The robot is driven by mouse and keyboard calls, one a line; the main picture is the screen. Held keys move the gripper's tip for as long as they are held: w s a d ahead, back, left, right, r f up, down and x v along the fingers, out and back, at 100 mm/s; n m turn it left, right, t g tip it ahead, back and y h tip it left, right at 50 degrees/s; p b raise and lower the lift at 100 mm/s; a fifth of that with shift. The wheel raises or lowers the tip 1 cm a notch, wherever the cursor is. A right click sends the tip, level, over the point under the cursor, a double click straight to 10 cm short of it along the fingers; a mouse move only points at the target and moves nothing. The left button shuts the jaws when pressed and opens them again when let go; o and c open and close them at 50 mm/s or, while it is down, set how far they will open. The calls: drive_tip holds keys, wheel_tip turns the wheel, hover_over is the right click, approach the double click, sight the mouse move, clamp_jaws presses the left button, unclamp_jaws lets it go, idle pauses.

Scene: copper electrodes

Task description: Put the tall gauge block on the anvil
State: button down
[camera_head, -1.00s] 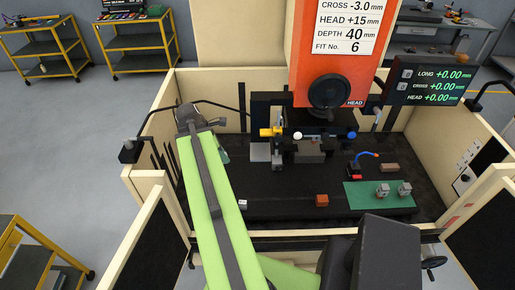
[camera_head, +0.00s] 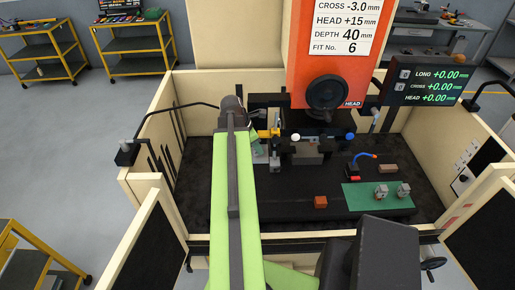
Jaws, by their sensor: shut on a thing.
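My green arm reaches forward over the dark machine bed. My gripper (camera_head: 255,142) is at its far end, beside the left part of the dark fixture under the orange head. The arm's end covers much of it, and the fingertips are not clear. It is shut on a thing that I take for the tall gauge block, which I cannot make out. A silver block (camera_head: 261,159), perhaps the anvil, shows partly just beyond and below the gripper. I cannot tell whether the held thing touches it.
A copper block (camera_head: 320,202), a brown block (camera_head: 388,168) and a green mat (camera_head: 365,204) with grey parts lie at right.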

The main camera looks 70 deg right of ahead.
drive_tip(key=c, duration=1.7)
unclamp_jaws()
drive_tip(key=shift+f, duration=0.15)
drive_tip(key=o, duration=0.4)
drive_tip(key=shift+o, duration=0.2)
drive_tip(key=shift+r+p, duration=0.3)
drive_tip(key=shift+r, duration=0.25)
drive_tip(key=p+v, duration=0.6)
drive_tip(key=v, duration=0.1)
drive_tip(key=shift+a, duration=0.15)
drive_tip(key=shift+w+f, duration=0.1)
